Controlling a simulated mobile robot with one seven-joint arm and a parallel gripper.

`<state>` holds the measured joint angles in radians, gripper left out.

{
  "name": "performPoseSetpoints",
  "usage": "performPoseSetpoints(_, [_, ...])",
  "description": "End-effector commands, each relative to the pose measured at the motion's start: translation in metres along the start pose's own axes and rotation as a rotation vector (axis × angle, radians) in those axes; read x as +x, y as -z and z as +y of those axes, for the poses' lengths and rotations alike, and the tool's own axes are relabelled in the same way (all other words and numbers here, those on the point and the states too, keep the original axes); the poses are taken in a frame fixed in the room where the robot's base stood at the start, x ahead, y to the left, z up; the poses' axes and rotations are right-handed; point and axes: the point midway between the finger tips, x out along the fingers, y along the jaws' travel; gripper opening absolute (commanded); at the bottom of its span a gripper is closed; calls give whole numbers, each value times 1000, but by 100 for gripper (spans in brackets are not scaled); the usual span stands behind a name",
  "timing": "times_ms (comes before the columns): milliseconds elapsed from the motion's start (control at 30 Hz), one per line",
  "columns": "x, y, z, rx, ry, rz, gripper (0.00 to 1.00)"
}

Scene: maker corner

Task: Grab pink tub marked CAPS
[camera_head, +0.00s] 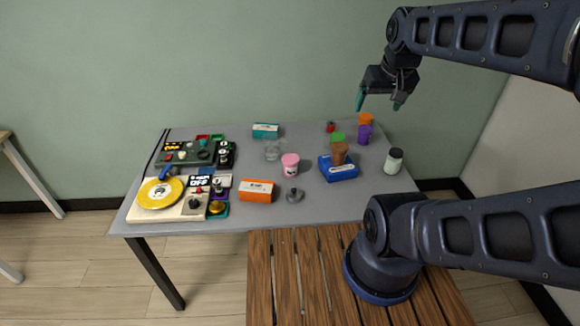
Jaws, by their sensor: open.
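A small pink tub (290,164) stands upright near the middle of the grey table, with a pale label on its front whose lettering is too small to read. My gripper (381,104) is open and empty, with teal fingertips pointing down. It is raised above the table's back right part, up and to the right of the tub in the picture, and well apart from it.
An orange box (257,191) and a grey knobbed part (294,195) lie in front of the tub. A clear cup (272,152) is behind it to the left. A blue box (338,170) with a brown cup (340,152) is to its right. A white-labelled jar (393,161) stands far right.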

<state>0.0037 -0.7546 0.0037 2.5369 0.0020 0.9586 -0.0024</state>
Motion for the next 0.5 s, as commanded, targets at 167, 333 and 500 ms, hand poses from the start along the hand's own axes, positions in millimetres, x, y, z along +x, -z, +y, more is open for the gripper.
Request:
performPoseSetpoints(167, [0,0,0,-1,0,0,85])
performPoseSetpoints(333, [7,11,-3,-54,0,-16,85])
performPoseSetpoints(500, [28,36,-13,-199,4,-54,85])
